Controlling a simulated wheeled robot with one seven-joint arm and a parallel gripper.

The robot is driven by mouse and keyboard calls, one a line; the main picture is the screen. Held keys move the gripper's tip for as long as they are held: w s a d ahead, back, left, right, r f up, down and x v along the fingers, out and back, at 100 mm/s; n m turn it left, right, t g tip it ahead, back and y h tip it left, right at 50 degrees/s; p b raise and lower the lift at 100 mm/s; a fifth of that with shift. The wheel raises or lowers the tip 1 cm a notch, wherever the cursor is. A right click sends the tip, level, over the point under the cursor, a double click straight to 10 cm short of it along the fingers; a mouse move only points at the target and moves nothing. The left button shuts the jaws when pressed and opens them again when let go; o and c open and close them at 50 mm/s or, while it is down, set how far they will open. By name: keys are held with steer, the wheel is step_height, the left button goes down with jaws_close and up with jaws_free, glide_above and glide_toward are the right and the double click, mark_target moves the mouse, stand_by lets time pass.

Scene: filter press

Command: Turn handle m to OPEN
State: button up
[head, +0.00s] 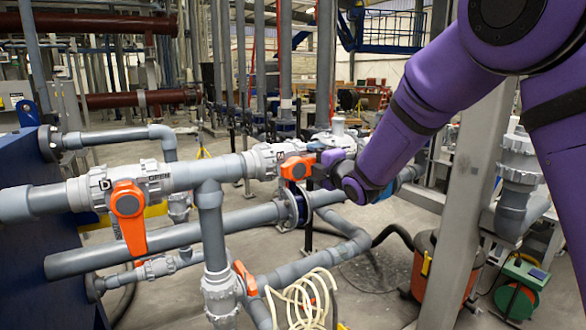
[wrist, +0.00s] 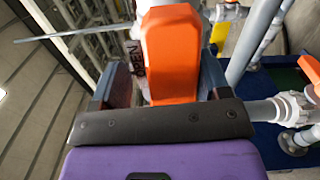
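An orange valve handle (head: 297,167) sits on the grey pipe's far valve in the head view. My gripper (head: 318,168) reaches it from the right. In the wrist view the same handle (wrist: 172,55) stands between the two fingers of my gripper (wrist: 165,82). The right finger is close against it or touching, and a narrow gap shows at the left finger. The fingers look open around the handle. An OPEN label (wrist: 138,58) shows left of the handle in the wrist view. No letter m is readable. The handle's pivot is mostly hidden.
A nearer orange handle (head: 129,215) hangs down on the same pipe line at left. A small orange handle (head: 245,278) is on the lower pipe. A grey post (head: 464,200) stands right of my gripper. A coiled cream hose (head: 305,297) lies below.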

steer(key=shift+f, duration=0.2)
steer(key=shift+s+d+f, duration=0.1)
steer(key=shift+s, duration=0.1)
steer(key=v, duration=0.6)
steer(key=shift+s, duration=0.3)
steer(key=shift+d, duration=0.2)
